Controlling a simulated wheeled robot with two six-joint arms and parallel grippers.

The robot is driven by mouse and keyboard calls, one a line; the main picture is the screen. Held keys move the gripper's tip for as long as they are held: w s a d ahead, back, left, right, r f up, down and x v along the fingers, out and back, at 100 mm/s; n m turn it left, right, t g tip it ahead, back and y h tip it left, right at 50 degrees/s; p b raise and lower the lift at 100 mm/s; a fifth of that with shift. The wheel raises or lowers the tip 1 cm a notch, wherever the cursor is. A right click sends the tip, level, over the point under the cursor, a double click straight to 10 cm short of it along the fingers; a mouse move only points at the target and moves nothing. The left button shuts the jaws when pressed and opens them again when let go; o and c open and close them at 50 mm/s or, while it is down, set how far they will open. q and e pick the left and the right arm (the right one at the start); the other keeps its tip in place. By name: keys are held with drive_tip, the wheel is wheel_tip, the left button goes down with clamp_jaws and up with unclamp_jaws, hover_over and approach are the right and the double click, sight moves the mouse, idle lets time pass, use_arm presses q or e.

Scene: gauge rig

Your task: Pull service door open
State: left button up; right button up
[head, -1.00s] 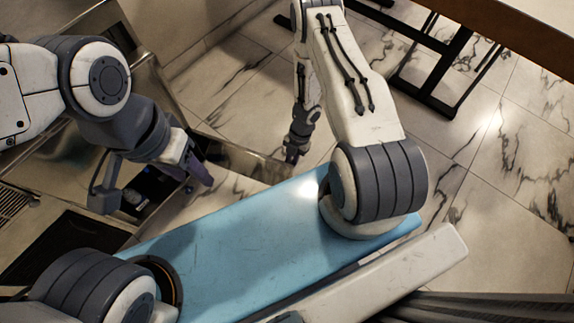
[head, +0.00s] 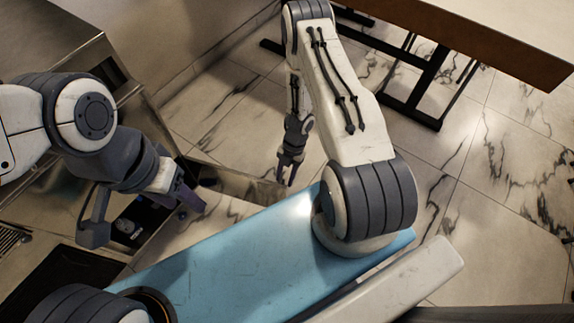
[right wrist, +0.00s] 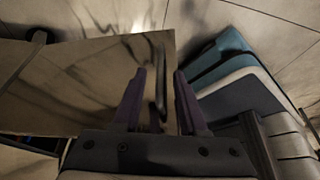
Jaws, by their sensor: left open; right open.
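The service door (head: 240,184) is a shiny metal panel standing out from the cabinet at an angle, partly open, in the head view. In the right wrist view, the door's face (right wrist: 75,85) fills the left half, with a dark upright handle (right wrist: 160,75) near its right edge. My right gripper (head: 287,178) is open at the door's outer end. In the right wrist view, its fingers (right wrist: 158,80) are apart, with the handle showing between them; contact cannot be told. My left gripper (head: 186,194) is open in front of the cabinet opening, away from the handle.
The metal cabinet (head: 60,65) is at the left, with dark items (head: 135,222) in its opening. A brown-topped table (head: 480,40) with black legs stands at the upper right. Marble-tiled floor (head: 500,220) is clear on the right.

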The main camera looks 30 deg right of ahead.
drive_tip(key=p+v, duration=0.1)
drive_tip(key=v, duration=0.5)
drive_tip(key=shift+r+p, duration=0.3)
drive_tip(key=shift+p, duration=0.05)
drive_tip(key=shift+d, duration=0.1)
